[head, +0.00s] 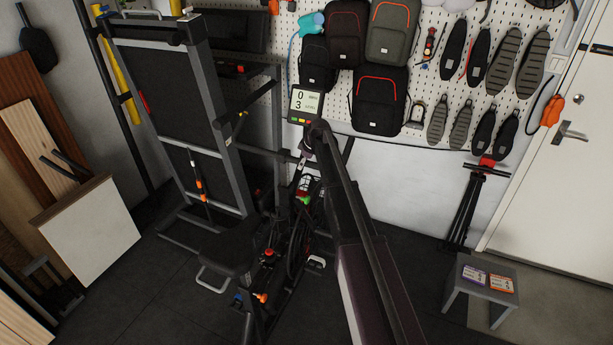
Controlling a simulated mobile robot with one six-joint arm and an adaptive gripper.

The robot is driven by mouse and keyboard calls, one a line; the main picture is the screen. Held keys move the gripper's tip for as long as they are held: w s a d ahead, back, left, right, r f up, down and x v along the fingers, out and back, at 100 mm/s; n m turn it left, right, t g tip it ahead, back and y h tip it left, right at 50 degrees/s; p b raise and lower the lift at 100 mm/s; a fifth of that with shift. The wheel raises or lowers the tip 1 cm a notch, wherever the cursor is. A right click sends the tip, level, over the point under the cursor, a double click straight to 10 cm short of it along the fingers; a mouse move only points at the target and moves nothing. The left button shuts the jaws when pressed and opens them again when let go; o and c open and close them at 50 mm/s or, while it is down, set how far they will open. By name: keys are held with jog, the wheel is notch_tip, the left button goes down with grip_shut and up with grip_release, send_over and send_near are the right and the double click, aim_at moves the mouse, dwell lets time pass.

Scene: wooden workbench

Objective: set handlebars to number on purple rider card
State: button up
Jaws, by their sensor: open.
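A dark exercise bike stands in the middle, its handlebars (347,150) partly hidden behind my arm. A display (305,104) on top reads 0 and 3. Below, the post carries a small light scale (304,184) and a green-ended part (305,200); the scale's markings are too small to read. My gripper (305,158) is at the end of my arm, over the front of the bike below the display. It looks open; whether it touches anything is unclear. The purple rider card (474,276) lies on a grey stool (482,301) at the lower right; its number is not legible.
An orange card (502,283) lies beside the purple one. A folded treadmill (170,90) stands left of the bike, near a white-faced box (92,232). Backpacks (378,100) and shoes (487,60) hang on the pegboard. Floor between bike and stool is clear apart from my arm.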

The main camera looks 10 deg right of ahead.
jog(key=shift+f, duration=0.2)
jog(key=shift+f+b, duration=1.3)
jog(key=shift+b, duration=0.2)
jog(key=p+v, duration=1.3)
jog(key=v, duration=0.1)
jog(key=s+a+f+m+g+b, duration=0.1)
jog(key=s+a+f+m+b, duration=0.1)
jog(key=s+f+b, duration=0.6)
jog(key=s+a+f+m+g+h+b, duration=0.1)
jog(key=s+f+m+b, duration=0.4)
jog(key=s, duration=1.1)
notch_tip(320, 180, down, 5)
jog(key=a+g+b, duration=0.1)
jog(key=b, duration=0.2)
jog(key=shift+a+h, duration=0.3)
jog(key=shift+a, duration=0.05)
jog(key=shift+s+r, duration=0.15)
jog(key=s+m+g, duration=0.1)
jog(key=s+m, duration=0.3)
jog(key=s, duration=0.8)
jog(key=shift+a+h, duration=0.4)
jog(key=shift+a, duration=0.05)
jog(key=shift+s, duration=0.1)
